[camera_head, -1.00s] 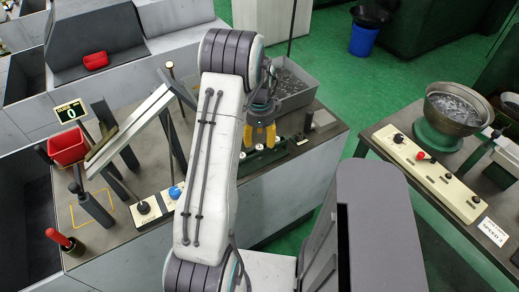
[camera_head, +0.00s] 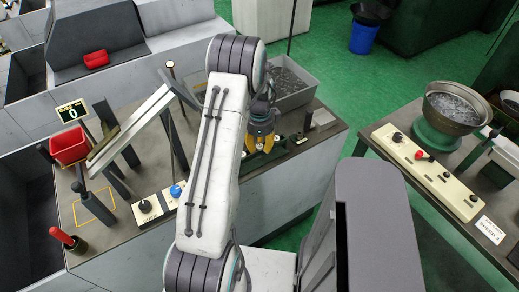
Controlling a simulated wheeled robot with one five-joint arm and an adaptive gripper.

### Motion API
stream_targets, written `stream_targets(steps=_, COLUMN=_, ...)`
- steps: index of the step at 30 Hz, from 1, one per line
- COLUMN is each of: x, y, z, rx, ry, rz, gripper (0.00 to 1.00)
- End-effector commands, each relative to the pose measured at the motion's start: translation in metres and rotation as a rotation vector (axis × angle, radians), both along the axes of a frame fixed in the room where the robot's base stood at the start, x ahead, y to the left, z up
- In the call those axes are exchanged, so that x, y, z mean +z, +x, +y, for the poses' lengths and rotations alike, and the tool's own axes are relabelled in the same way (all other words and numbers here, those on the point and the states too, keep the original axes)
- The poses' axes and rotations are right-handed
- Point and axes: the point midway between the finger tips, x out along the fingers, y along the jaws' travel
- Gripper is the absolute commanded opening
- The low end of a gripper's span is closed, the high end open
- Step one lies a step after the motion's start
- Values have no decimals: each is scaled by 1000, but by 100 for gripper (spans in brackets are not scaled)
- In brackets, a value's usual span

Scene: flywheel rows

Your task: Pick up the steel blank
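My gripper (camera_head: 260,145), with yellow fingertips, points down over a dark green fixture (camera_head: 283,148) on the left bench. Its fingertips stand apart, low over the fixture. Small silvery round parts show around the fixture in the earlier frame, but my gripper and arm now cover most of them. I cannot make out a single steel blank for certain, nor whether one lies between the fingers. A grey bin (camera_head: 312,86) behind my gripper holds many small metal pieces.
A control strip with a blue knob (camera_head: 176,191) lies near my arm. A bowl feeder (camera_head: 452,108) stands on the right bench. Green floor (camera_head: 350,100) lies between benches.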

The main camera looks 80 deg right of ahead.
Motion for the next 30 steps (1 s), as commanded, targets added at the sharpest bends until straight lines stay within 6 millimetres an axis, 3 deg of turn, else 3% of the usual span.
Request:
stream_targets(steps=9, x=0, y=0, z=0, rx=0, ry=0, rz=0, gripper=0)
stream_targets(steps=22, x=6, y=0, z=-1, rx=0, ry=-2, rz=0, gripper=0)
stream_targets(steps=30, x=45, y=0, z=-1, rx=0, ry=-6, rz=0, gripper=0)
